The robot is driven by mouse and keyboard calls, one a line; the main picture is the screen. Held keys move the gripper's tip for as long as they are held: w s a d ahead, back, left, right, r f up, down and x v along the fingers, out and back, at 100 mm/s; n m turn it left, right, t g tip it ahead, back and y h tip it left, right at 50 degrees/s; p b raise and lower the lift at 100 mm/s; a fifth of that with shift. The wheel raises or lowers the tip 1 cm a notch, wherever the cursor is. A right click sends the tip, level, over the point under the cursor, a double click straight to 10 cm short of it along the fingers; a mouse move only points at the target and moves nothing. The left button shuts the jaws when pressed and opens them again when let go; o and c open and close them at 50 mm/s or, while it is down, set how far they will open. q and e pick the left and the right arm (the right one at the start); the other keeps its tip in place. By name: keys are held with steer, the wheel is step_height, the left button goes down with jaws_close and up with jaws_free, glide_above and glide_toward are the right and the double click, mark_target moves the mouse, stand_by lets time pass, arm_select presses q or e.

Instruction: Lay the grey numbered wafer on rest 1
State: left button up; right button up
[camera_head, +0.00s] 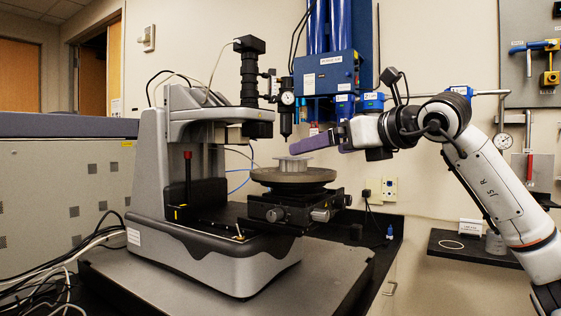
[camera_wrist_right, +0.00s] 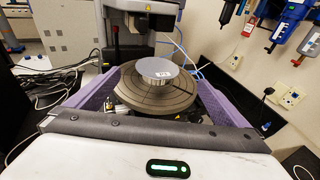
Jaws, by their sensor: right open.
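A round grey piece with a small printed label on its top, which looks like the grey numbered wafer (camera_wrist_right: 157,67), sits on the round dark stage (camera_wrist_right: 178,102) of the profiler. In the head view the grey piece (camera_head: 294,163) shows on top of the stage (camera_head: 293,177). My right gripper (camera_head: 292,148) comes in from the right, just above the piece. In the right wrist view its purple fingers (camera_wrist_right: 152,72) are spread either side of the stage, open and empty. I cannot make out the label's number or tell which spot is rest 1. My left gripper is out of view.
A black shelf (camera_head: 450,252) at the right holds a white ring (camera_head: 451,244), a small card (camera_head: 470,227) and a grey cylinder (camera_head: 495,243). The profiler's column and optics (camera_head: 252,75) rise left of the stage. A blue unit (camera_head: 326,75) hangs behind.

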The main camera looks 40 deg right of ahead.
steer(key=p+x, duration=0.1)
steer(key=x, duration=0.6)
steer(key=p+x, duration=0.1)
steer(key=shift+w+a+f, duration=0.2)
steer(key=shift+w+f, duration=0.05)
steer(key=shift+w, duration=0.15)
steer(key=shift+c, duration=0.6)
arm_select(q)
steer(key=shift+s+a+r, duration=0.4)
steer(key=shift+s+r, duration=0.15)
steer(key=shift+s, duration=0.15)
arm_select(e)
steer(key=c, duration=1)
